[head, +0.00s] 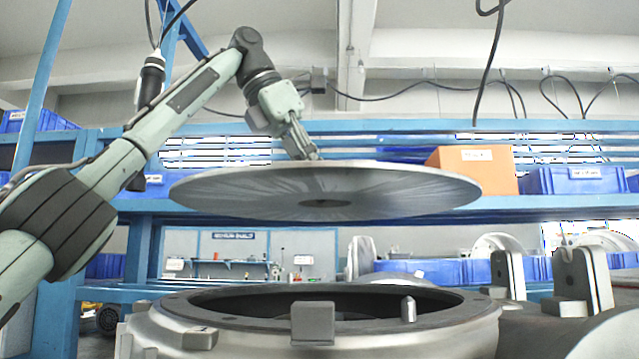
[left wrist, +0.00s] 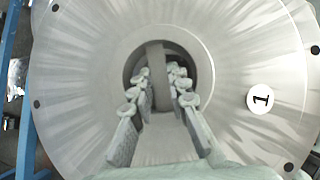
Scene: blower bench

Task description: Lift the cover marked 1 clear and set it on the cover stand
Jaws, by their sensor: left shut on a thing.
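The cover marked 1 (head: 330,190) is a large round grey metal disc, held in the air above the open housing (head: 450,332) and clear of its rim. In the head view I see its underside, nearly level, with a dark spot in the middle. My left gripper (head: 308,152) is above the disc, with its fingertips partly hidden behind the rim. In the left wrist view the label 1 (left wrist: 260,98) shows on the top face. There the left gripper's fingers (left wrist: 160,88) are shut on the upright central grip (left wrist: 157,65). I cannot tell which thing is the cover stand.
The housing has an upright pin (head: 408,309) and a block (head: 313,322) at its rim. Grey metal brackets (head: 582,282) stand at the right. Behind is a blue shelf with an orange box (head: 472,168) and a blue bin (head: 572,181).

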